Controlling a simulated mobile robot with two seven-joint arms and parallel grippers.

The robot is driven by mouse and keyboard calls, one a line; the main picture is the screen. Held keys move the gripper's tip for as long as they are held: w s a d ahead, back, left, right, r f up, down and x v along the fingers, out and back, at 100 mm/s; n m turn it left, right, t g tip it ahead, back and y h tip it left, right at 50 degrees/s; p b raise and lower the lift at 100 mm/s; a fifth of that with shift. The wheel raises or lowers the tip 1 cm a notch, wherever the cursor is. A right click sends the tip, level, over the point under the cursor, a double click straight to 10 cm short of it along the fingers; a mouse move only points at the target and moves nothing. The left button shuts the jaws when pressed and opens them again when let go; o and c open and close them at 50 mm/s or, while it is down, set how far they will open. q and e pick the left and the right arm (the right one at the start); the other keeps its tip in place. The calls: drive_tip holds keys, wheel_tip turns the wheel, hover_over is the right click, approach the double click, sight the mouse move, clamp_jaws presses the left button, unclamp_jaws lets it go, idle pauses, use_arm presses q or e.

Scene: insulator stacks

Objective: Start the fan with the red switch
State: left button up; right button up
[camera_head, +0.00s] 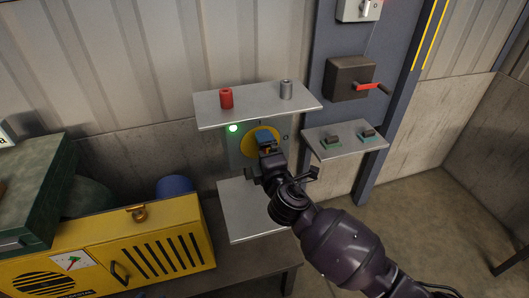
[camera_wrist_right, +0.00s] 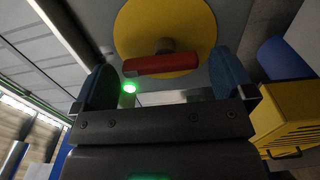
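A red switch handle (camera_wrist_right: 160,64) sits on a round yellow plate (camera_wrist_right: 190,25), which also shows on the wall panel in the head view (camera_head: 248,137). My right gripper (camera_head: 265,143) is in front of this plate and hides the handle in the head view. In the right wrist view my right gripper (camera_wrist_right: 165,82) is open, with its blue fingertips on either side of the handle and gaps showing. A green light (camera_head: 233,128) glows beside the plate; it also shows in the wrist view (camera_wrist_right: 129,87). I cannot identify a fan. My left gripper is not in view.
A grey shelf (camera_head: 258,98) with a red cylinder (camera_head: 226,98) and a grey cylinder (camera_head: 286,90) is above the plate. A lower shelf (camera_head: 245,215) is below. Right are a dark box (camera_head: 345,78) with a red lever and a small shelf (camera_head: 345,148). A yellow vented box (camera_head: 100,245) is left.

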drive_tip(key=shift+s, duration=0.1)
drive_tip(key=b+v, duration=0.1)
drive_tip(key=v, duration=0.9)
drive_tip(key=shift+s, duration=0.3)
drive_tip(key=shift+d, duration=0.1)
